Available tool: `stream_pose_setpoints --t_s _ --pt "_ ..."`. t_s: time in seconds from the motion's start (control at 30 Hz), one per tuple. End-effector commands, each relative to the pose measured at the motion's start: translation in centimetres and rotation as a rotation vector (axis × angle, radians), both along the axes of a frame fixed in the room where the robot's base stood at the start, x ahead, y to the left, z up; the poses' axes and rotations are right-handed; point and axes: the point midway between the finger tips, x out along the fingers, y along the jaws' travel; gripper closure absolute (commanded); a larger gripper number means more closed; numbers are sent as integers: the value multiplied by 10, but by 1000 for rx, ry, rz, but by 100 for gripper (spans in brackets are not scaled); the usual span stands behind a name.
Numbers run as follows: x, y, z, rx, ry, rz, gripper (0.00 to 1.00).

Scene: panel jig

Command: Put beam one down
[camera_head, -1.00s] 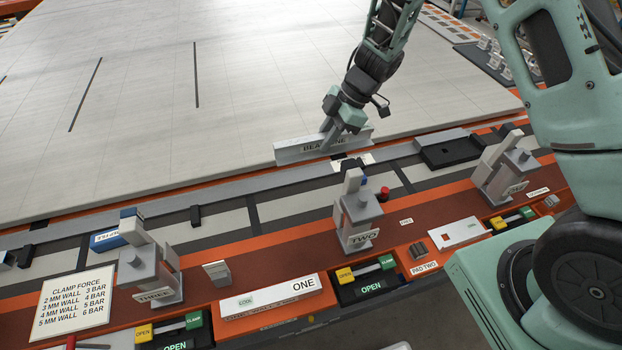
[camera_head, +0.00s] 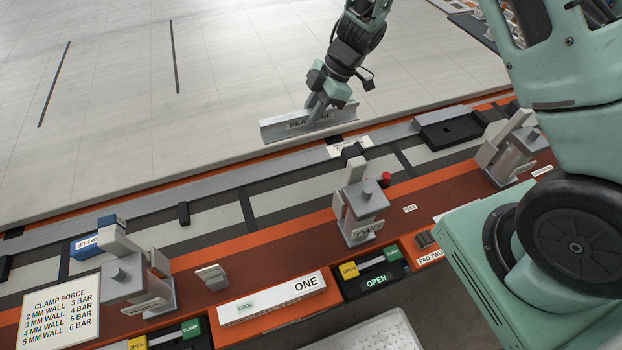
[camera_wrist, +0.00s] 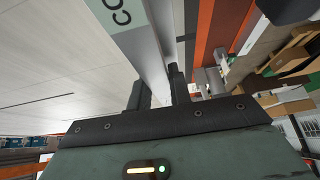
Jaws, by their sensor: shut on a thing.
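In the head view the beam appears over the near edge of the large pale panel (camera_head: 120,110), roughly in line with the rail. I cannot tell whether it touches the surface below. In the wrist view the beam (camera_wrist: 152,45) runs up from between the dark fingers (camera_wrist: 157,92), and a green label starting "CO" shows on it.
Clamps three (camera_head: 128,278) and two (camera_head: 360,212) stand along the red-brown rail, with another clamp (camera_head: 505,155) at right. A black tray (camera_head: 450,130) and a blue-labelled block (camera_head: 88,245) lie near the rail. The pale panel is mostly bare. A clamp force chart (camera_head: 55,310) is at lower left.

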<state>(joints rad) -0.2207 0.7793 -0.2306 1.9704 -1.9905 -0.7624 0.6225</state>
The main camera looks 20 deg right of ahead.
Motion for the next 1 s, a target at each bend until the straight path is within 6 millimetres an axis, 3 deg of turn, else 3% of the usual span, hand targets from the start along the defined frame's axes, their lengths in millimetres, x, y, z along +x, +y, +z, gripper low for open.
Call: stream_pose_setpoints --t_s 0.03,0.17,0.4,0.67,1.0 --pt "0 0 -15 1 0 -1 100" --pt "0 0 -34 0 0 -1 100" --pt "0 0 -86 1 0 -1 100" --pt "1 0 -114 0 -1 0 100" --pt "0 0 -163 1 0 -1 100"
